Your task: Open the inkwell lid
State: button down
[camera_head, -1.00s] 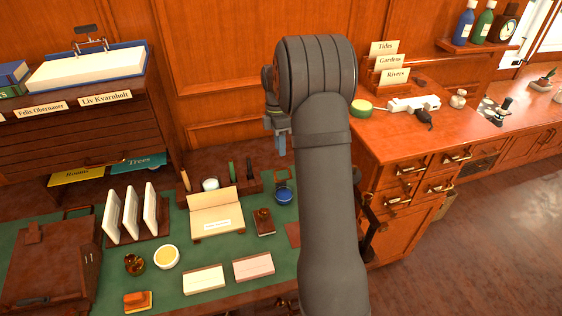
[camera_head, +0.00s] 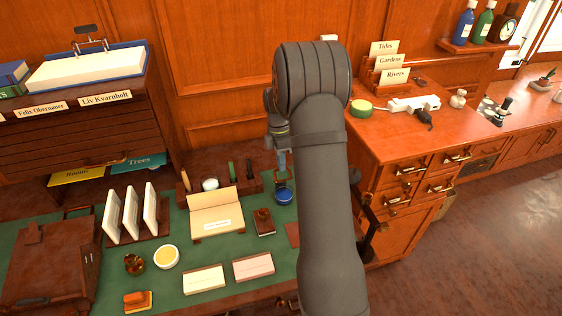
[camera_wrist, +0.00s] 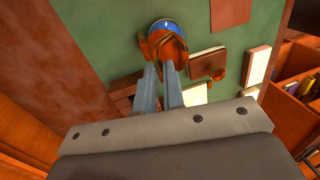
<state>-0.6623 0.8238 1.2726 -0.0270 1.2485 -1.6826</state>
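The inkwell (camera_head: 284,195) is a round blue pot on the green desk top, right of the letter stand. In the wrist view its blue rim (camera_wrist: 168,24) shows beyond a shiny copper-brown lid-like piece (camera_wrist: 172,48). My gripper (camera_head: 282,170) points down just above and behind the inkwell. In the wrist view my gripper's two pale fingers (camera_wrist: 159,66) reach the near edge of the copper piece, with only a narrow gap between them. Whether they touch or grip it is unclear. The lid's angle is hard to judge, as my fingers overlap it in the head view.
A brown notebook (camera_head: 264,222) lies just left of the inkwell's front. The letter stand (camera_head: 216,212) and a pen rack (camera_head: 240,182) are close on the left. Two cards (camera_head: 203,280) lie in front. A wooden cabinet (camera_head: 430,135) stands to the right.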

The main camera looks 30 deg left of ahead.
jog(key=shift+w+a, duration=0.1)
jog(key=w+a+f, duration=0.2)
jog(key=w+a, duration=0.2)
jog(key=shift+w+a, duration=0.25)
jog(key=shift+a, duration=0.05)
dwell(0.7)
jog(key=shift+w+a+f, duration=0.1)
dwell(0.4)
jog(key=c, duration=1.6)
grip_release()
jog(key=shift+a+f, duration=0.1)
jog(key=shift+f, duration=0.05)
jog(key=shift+o, duration=0.4)
notch_tip(320, 180, up, 17)
jog(key=w+a, duration=0.2)
jog(key=shift+w+a, duration=0.15)
jog(key=shift+w, duration=0.1)
jog(key=shift+c, duration=0.2)
